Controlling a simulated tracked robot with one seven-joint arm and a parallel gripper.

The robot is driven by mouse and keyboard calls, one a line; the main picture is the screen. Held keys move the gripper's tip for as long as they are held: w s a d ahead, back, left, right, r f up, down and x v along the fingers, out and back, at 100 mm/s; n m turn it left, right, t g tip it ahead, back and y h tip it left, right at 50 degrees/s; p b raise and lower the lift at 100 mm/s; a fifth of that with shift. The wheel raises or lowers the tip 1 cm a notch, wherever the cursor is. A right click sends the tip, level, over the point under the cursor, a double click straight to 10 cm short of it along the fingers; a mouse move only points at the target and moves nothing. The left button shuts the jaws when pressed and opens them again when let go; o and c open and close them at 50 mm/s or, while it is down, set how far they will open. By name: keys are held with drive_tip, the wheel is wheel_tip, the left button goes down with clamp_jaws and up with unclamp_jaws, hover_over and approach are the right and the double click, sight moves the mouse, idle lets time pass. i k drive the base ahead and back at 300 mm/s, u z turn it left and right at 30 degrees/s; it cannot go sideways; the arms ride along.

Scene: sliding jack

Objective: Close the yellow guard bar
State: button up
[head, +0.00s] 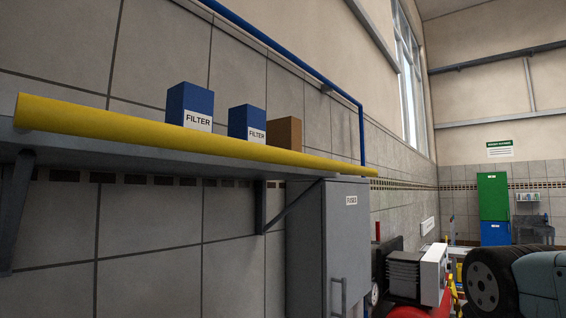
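The yellow guard bar (190,136) is a long round bar in the head view. It runs along the front edge of a grey wall shelf (85,147), from a thick near end at the left to a thin far end right of the middle. It hides the lower front of the boxes on the shelf. I cannot make out a hinge or latch on it. My gripper is not in view, so its state and its distance from the bar do not show.
Two blue filter boxes (189,104) and a brown box (284,132) stand on the shelf. A grey cabinet (334,240) is below its far end. A red machine with a grey motor (403,275) and a black tyre (488,280) occupy the lower right.

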sight(32, 112)
drive_tip(key=u, duration=0.35)
drive_tip(key=k, duration=1.7)
drive_tip(key=u, duration=0.3)
drive_tip(key=i, duration=0.95)
drive_tip(key=z, duration=0.05)
